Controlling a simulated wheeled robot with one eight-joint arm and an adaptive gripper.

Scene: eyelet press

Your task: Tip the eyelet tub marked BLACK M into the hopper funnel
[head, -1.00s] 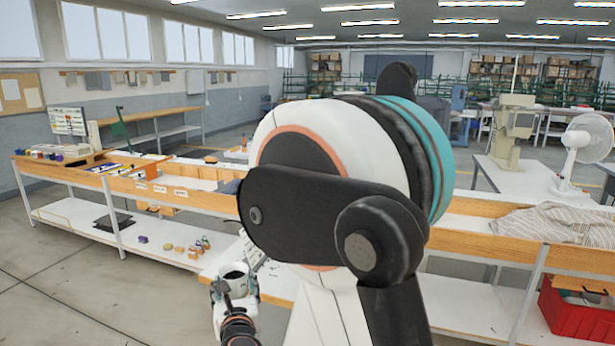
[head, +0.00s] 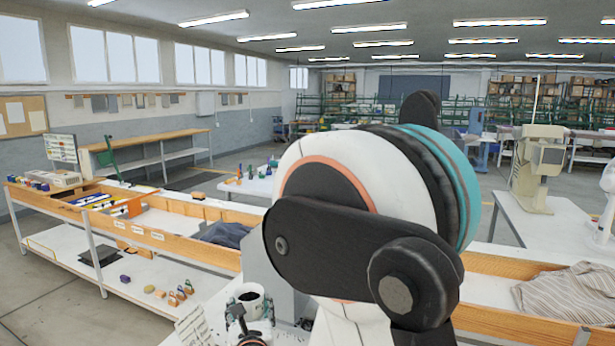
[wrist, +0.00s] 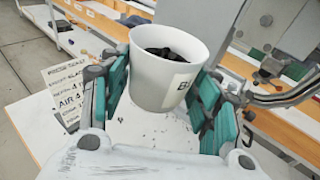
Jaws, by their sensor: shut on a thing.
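A white tub (wrist: 165,72) with dark eyelets inside is between the green pads of my gripper (wrist: 160,95) in the wrist view. The gripper is shut on it. The tub is roughly upright, and its label is turned partly away, with only a first letter like "B" readable. In the head view the tub (head: 250,297) shows low in the picture, held by the gripper (head: 248,312) close to the grey machine body. I cannot make out the hopper funnel in either view.
A printed card (wrist: 72,92) stands left of the gripper on the white table. A grey machine panel and curved metal bar (wrist: 285,97) are close on the right. Dark specks lie on the table below. A long wooden-edged bench (head: 150,235) runs behind.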

